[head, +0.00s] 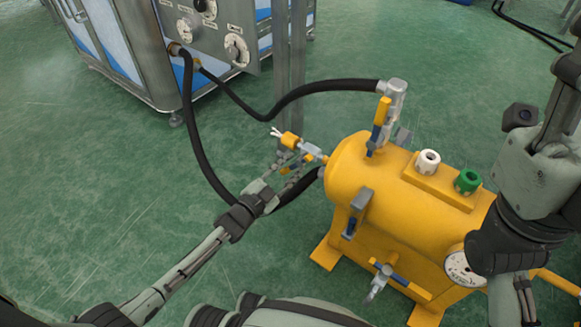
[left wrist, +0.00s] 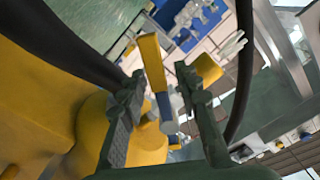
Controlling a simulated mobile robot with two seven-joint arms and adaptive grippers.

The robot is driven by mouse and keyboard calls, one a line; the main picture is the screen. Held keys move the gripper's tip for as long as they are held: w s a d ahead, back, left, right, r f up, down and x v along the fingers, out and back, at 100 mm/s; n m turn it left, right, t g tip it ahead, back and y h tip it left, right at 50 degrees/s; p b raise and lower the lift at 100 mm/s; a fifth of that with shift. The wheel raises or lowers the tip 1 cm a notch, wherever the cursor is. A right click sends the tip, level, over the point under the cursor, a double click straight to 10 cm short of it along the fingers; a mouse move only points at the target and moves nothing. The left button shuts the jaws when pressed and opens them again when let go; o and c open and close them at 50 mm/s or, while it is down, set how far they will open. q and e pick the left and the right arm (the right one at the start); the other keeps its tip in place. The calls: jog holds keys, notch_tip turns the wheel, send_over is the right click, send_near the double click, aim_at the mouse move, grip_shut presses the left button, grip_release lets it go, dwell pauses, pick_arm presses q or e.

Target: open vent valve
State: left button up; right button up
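A yellow tank (head: 410,210) stands on the floor. A small valve (head: 312,150) with a yellow part (head: 290,140) and a pale tip sticks out of its left end; no label marks it as the vent valve. My left gripper (head: 284,172) is at this valve, just below it in the head view. In the left wrist view the left gripper (left wrist: 160,108) is open, its two fingers apart on either side of a yellow and blue lever (left wrist: 152,62). Whether either finger touches it, I cannot tell. My right arm is at the right edge; its gripper is not visible.
Another yellow-handled valve (head: 380,120) stands on the tank top, with a black hose (head: 330,87) running to a metal cabinet (head: 140,50). White (head: 427,162) and green (head: 467,181) caps are on top. A grey post (head: 290,60) rises behind. The floor at left is clear.

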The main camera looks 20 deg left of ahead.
pick_arm(q)
jog(key=v, duration=1.2)
